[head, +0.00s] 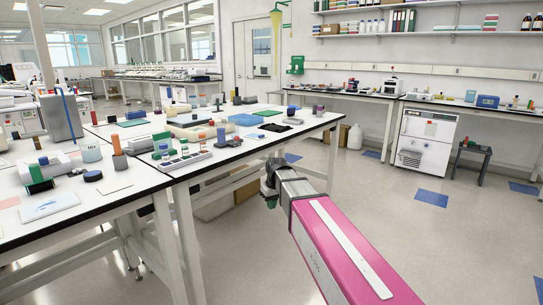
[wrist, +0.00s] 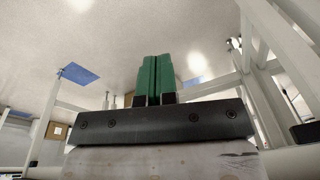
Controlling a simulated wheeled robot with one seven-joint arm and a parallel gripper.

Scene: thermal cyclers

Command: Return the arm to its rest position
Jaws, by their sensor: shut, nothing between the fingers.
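My arm shows in the head view as a pink and grey link reaching in from the lower right. My gripper (head: 270,200) is at its far end, low beside the front right edge of the white bench (head: 225,158). In the wrist view my gripper (wrist: 157,80) has two green fingers pressed together with nothing between them. The bench legs and floor show behind it there.
The bench carries many small bottles, blocks and a tube rack (head: 184,163). Bench legs (head: 185,235) stand close to the left of my gripper. Open floor (head: 400,225) lies to the right. A white under-counter unit (head: 425,140) and a dark stool (head: 472,160) stand farther back.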

